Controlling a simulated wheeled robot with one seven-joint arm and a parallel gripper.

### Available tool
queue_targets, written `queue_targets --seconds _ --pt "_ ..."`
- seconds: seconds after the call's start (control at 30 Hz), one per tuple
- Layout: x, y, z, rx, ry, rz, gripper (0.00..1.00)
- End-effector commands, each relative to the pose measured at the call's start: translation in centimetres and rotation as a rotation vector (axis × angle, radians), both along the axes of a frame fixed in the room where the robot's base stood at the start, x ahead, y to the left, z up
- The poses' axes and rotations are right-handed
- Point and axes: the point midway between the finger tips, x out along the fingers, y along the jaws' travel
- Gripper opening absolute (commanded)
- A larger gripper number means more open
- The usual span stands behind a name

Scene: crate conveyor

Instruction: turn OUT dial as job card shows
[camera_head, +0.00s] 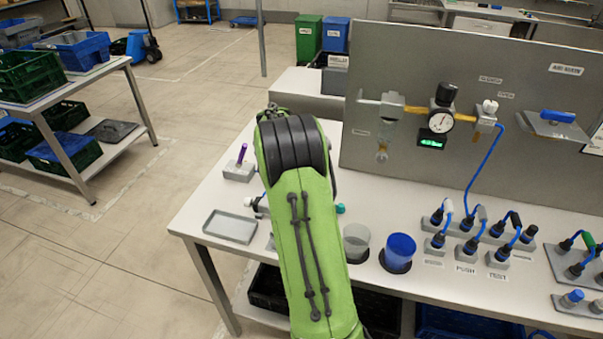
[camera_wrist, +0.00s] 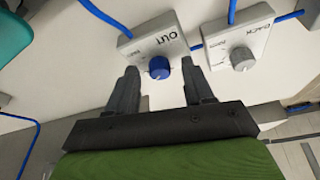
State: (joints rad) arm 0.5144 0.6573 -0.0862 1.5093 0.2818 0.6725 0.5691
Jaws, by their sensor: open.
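The OUT dial is a blue knob (camera_wrist: 159,67) on a light grey box (camera_wrist: 150,42) marked OUT, in the upper middle of the wrist view. A pale mark shows on the knob's lower side; the exact setting is too small to read. My gripper (camera_wrist: 159,72) is open, with one dark finger to each side of the knob and gaps between. I cannot tell whether the fingertips are level with the knob. In the head view my green arm hides the gripper and the dial. I cannot make out a job card for certain.
A second grey box with a pale knob (camera_wrist: 242,58) stands just right of the OUT box. Blue cables run from both boxes. In the head view, a grey tray (camera_head: 230,226), a clear cup (camera_head: 356,240) and a blue cup (camera_head: 398,250) stand near my arm. A gauge panel (camera_head: 470,60) stands behind.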

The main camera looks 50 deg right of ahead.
Motion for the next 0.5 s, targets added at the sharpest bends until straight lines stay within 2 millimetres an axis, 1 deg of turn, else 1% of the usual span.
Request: queue_targets --seconds 0.1,0.17,0.27,0.5 --pt "0.0 0.0 0.2 -0.001 0.0 0.0 0.52" --pt "0.0 0.2 0.7 -0.002 -0.002 0.001 0.52" --pt "-0.1 1.0 2.7 -0.002 -0.003 0.001 0.52" --pt "-0.7 3.6 9.2 -0.003 -0.005 0.004 0.52"
